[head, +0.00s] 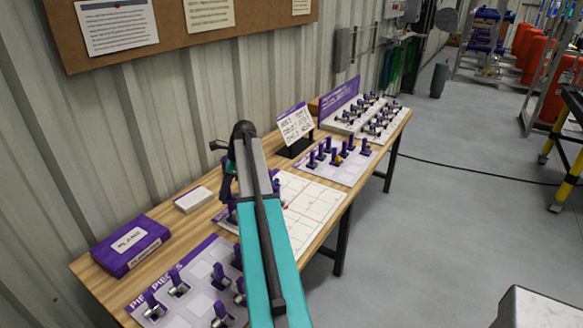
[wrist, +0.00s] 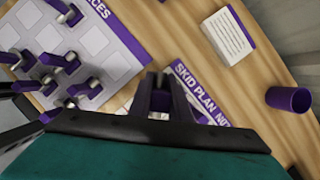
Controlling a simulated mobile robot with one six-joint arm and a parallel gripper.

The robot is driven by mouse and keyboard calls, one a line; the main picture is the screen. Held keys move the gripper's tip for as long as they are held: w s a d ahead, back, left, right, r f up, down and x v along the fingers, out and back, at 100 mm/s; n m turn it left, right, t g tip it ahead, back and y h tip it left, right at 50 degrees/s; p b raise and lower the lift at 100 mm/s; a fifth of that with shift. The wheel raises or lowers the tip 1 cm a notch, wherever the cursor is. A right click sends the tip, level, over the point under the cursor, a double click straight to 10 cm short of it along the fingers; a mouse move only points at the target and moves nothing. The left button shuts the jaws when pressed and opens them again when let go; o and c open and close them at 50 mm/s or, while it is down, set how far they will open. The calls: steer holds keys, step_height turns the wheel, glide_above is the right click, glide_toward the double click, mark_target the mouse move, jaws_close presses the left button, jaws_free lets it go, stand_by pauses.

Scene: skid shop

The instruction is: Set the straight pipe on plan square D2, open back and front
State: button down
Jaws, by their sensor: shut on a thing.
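My gripper (wrist: 164,90) is shut on a purple-handled piece (wrist: 160,101) with a small metallic part showing below it. I take it to be the straight pipe; its open ends cannot be made out. The white plan board (head: 318,192) with red lines lies on the bench in the head view, its left part hidden by my arm. In the wrist view the plan board's purple title strip (wrist: 184,72) is just beyond my gripper. Square D2 cannot be read. Whether the held piece touches the board cannot be told.
A pieces board (head: 197,247) with several purple-handled pieces lies at the near end of the bench. A purple box (head: 131,246) and a white card (head: 194,200) lie near the wall. Another piece board (head: 318,174), a sign (head: 296,123) and a rack (head: 348,125) stand farther along.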

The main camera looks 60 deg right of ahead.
steer(key=s+d+r+m+h+p, duration=0.1)
steer(key=s+d+m, duration=0.3)
steer(key=s+d, duration=0.3)
steer(key=s+d+r+m+t+h+p, duration=0.1)
steer(key=s+d+m, duration=0.3)
steer(key=s+d, duration=0.4)
steer(key=d+h, duration=0.1)
steer(key=d, duration=0.5)
steer(key=shift+d, duration=0.4)
steer(key=shift+w+f, duration=0.1)
steer(key=shift+f, duration=0.05)
steer(key=shift+f+b, duration=1.05)
steer(key=shift+f, duration=1.6)
steer(key=shift+p, duration=0.55)
steer(key=shift+f, duration=0.1)
steer(key=shift+f+b, duration=0.8)
steer(key=shift+f, duration=1.8)
